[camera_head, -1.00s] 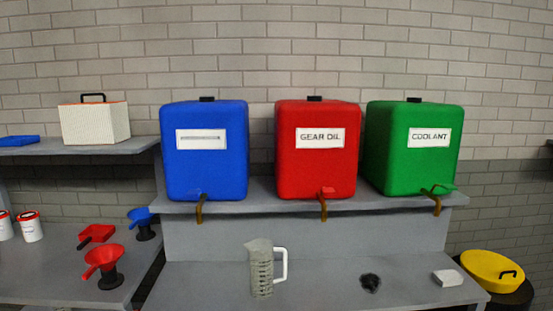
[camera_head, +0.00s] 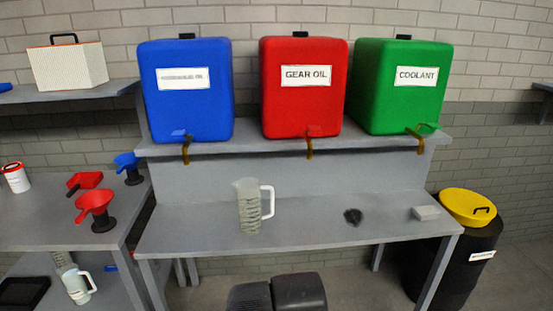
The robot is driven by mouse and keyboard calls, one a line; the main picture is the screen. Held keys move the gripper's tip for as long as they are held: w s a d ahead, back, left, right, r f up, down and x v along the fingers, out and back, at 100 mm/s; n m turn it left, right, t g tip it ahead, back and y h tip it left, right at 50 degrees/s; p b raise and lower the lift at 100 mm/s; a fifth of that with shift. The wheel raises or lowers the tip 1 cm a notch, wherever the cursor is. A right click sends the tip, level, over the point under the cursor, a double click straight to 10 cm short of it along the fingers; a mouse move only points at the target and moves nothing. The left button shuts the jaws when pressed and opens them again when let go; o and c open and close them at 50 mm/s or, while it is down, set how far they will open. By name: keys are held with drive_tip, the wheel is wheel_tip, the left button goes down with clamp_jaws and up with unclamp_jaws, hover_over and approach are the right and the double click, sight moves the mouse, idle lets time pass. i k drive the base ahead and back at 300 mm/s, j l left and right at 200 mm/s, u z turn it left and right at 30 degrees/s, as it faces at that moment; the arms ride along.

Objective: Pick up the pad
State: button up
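A small pale grey-white block (camera_head: 426,213), which looks like the pad, lies flat near the right end of the grey bench (camera_head: 300,236). A dark, rough-edged patch or lump (camera_head: 352,216) is on the bench to its left; I cannot tell what it is. My gripper is not in view. Two dark rounded shapes at the bottom middle, in front of the bench, look like parts of my own body.
A clear measuring jug (camera_head: 250,205) stands on the bench. Blue (camera_head: 187,90), red (camera_head: 303,88) and green (camera_head: 402,87) tanks with taps stand on the shelf above. A black drum (camera_head: 470,255) with a yellow lid (camera_head: 467,207) is at right. Funnels sit on the left bench.

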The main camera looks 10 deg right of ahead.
sight(427, 212)
drive_tip(key=i+l+z, duration=0.25)
drive_tip(key=l+z, duration=0.15)
drive_tip(key=l, duration=0.25)
drive_tip(key=i+l+z, duration=0.85)
drive_tip(key=l, duration=0.15)
drive_tip(key=i+l+z, duration=0.4)
